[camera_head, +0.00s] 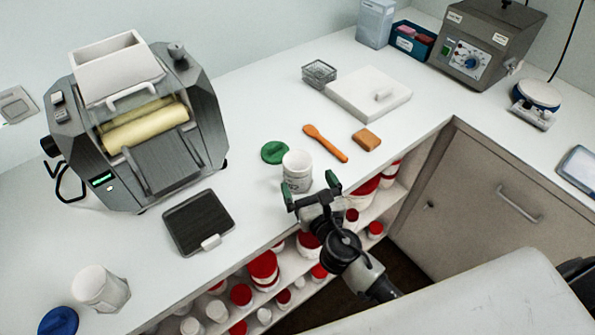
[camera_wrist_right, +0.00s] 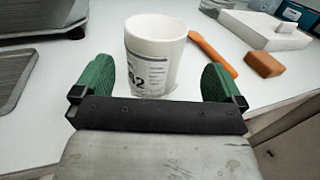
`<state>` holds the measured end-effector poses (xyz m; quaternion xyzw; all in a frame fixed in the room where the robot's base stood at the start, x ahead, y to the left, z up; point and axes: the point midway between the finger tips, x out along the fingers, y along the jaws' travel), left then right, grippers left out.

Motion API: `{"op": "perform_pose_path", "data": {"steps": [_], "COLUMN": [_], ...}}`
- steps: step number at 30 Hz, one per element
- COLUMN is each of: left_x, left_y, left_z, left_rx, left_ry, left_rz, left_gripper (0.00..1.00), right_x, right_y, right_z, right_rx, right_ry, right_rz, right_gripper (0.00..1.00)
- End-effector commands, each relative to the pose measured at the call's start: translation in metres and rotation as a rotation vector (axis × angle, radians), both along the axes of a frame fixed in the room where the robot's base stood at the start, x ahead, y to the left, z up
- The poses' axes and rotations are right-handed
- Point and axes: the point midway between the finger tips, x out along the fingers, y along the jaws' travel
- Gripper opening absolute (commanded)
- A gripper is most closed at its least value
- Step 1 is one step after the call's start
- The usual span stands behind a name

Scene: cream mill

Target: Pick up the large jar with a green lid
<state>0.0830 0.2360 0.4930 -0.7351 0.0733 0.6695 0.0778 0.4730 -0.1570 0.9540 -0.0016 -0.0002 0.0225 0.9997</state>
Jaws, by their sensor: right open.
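A white open jar (camera_head: 297,168) with a printed label stands upright near the counter's front edge. A green lid (camera_head: 275,152) lies on the counter beside it, off the jar. My right gripper (camera_head: 311,189) is open just in front of the jar, with green finger pads. In the right wrist view the jar (camera_wrist_right: 155,50) appears upright in the gap between the spread fingers (camera_wrist_right: 158,85), left of centre, with clear space on both sides. The wrist view does not show the lid. My left gripper is not in view.
The roller mill (camera_head: 150,125) stands at the left, with a dark tray (camera_head: 198,222) before it. An orange spatula (camera_head: 325,143) and an orange-brown block (camera_head: 366,139) lie right of the jar. Another white jar (camera_head: 100,288) and blue lid (camera_head: 58,322) are at lower left. Red-lidded jars (camera_head: 263,267) fill the shelf below.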

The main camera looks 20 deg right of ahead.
Motion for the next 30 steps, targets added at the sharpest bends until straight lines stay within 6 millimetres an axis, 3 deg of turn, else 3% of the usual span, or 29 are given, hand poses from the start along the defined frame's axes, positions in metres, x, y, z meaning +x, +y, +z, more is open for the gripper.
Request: {"op": "perform_pose_path", "data": {"steps": [12,20,30], "left_x": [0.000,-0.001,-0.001], "left_y": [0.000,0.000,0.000], "left_z": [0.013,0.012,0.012], "left_rx": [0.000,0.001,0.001], "left_ry": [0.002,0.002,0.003], "left_rz": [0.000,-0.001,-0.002], "left_gripper": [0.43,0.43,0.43], "right_x": [0.050,0.053,0.053], "right_y": [0.009,0.009,0.009], "right_z": [0.003,0.002,0.002], "right_rx": [0.002,0.003,0.003], "right_ry": [0.001,0.001,0.002], "right_rz": [-0.001,-0.001,-0.001], "right_gripper": [1.00,1.00,0.51]}}
